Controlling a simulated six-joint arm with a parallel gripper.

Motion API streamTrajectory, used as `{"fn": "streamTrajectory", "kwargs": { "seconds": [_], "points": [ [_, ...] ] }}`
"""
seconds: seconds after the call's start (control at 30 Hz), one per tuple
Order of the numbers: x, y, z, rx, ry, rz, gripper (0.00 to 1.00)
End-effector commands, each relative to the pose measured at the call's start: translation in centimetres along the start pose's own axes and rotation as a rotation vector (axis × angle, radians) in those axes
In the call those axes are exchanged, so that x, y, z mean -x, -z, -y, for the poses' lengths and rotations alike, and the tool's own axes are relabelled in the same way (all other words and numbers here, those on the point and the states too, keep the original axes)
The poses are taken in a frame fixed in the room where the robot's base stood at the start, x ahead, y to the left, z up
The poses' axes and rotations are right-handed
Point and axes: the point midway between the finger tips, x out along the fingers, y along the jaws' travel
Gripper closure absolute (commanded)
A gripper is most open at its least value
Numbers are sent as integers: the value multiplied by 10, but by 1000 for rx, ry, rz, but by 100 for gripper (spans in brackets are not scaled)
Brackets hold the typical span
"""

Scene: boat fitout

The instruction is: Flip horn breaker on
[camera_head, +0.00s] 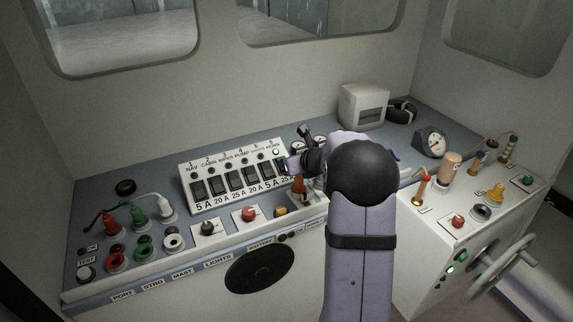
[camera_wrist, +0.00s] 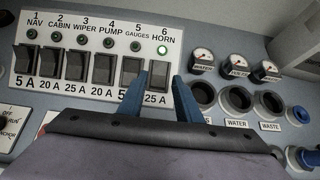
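The breaker panel (camera_head: 186,179) is a white sloped plate with a row of dark rocker switches; it also shows in the wrist view (camera_wrist: 75,93). The horn breaker (camera_wrist: 157,73), numbered 6 and marked 25 A, is at the right end of the row. The small lamp (camera_wrist: 162,49) above it glows green; the lamps over the other breakers look dark. My gripper (camera_wrist: 158,86) has two blue fingers apart, one on either side of the horn breaker's lower part, with nothing held between them. Whether the fingers touch the panel is unclear. In the head view my wrist partly hides this end of the panel.
The gauges breaker (camera_wrist: 131,70) is close by my left finger. Small gauges (camera_wrist: 203,60) and round sockets (camera_wrist: 203,95) are right of the panel. Knobs such as the red one (camera_head: 249,213) stand in front. A grey box (camera_head: 363,106) is behind.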

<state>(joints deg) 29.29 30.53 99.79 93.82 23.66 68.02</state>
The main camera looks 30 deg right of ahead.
Motion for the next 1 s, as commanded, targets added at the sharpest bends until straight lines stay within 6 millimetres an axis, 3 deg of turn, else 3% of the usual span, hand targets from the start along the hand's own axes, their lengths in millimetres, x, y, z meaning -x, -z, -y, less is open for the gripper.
{"fn": "streamTrajectory", "kwargs": {
  "seconds": [0.33, 0.87, 1.0],
  "points": [
    [29, 1, 0, -1, 1, -1, 69],
    [31, 1, 0, -1, 0, -1, 69],
    [31, 3, -20, 71, -45, -6, 69]
  ]
}}
